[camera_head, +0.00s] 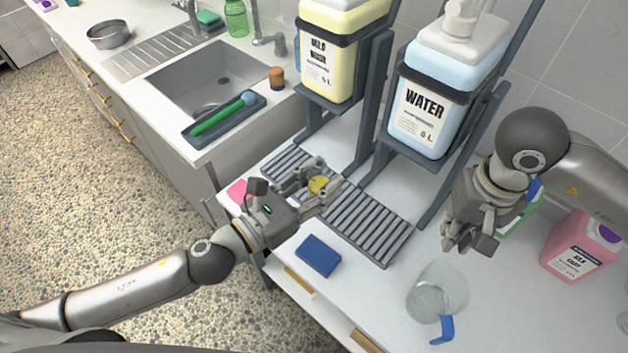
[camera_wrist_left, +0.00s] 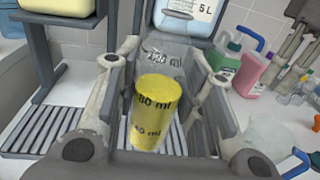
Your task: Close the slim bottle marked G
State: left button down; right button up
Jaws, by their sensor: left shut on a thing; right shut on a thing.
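My left gripper (camera_head: 312,188) is shut on a yellow cylinder with ml marks (camera_wrist_left: 156,118), above the slatted rack. The cylinder stands between its fingers in the left wrist view (camera_wrist_left: 158,90); a clear part with marks shows behind it. My right gripper (camera_head: 468,238) points down above and behind a clear jug with a blue handle (camera_head: 437,292). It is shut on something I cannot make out. A green and white container (camera_head: 520,218) is partly hidden behind my right arm; it also shows in the left wrist view (camera_wrist_left: 226,56). I cannot read a G on anything.
WATER (camera_head: 432,105) and yellow (camera_head: 333,45) tanks stand on frames over the slatted rack (camera_head: 372,228). A pink bottle (camera_head: 580,246) stands at the right. A blue sponge (camera_head: 318,256) lies near the front edge. The sink (camera_head: 208,80) is further left.

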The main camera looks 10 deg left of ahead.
aim_at(320, 157)
jog(key=w+a+r+n, duration=0.1)
jog(key=w+a+r, duration=0.2)
jog(key=a, duration=0.3)
jog(key=w+a+r+n, duration=0.2)
jog(key=w+a+r, duration=0.1)
jog(key=a+r, duration=0.2)
jog(key=shift+a, duration=0.75)
jog(key=a+r+n, duration=0.1)
jog(key=a+r, duration=0.2)
jog(key=a, duration=0.1)
jog(key=a+r, duration=0.3)
jog(key=a+r+n, duration=0.1)
jog(key=a+r, duration=0.2)
jog(key=a, duration=0.1)
jog(key=shift+a+n, duration=0.3)
jog(key=shift+f, duration=0.1)
jog(key=shift+f, duration=2)
jog(key=shift+f, duration=0.85)
jog(key=shift+f, duration=0.55)
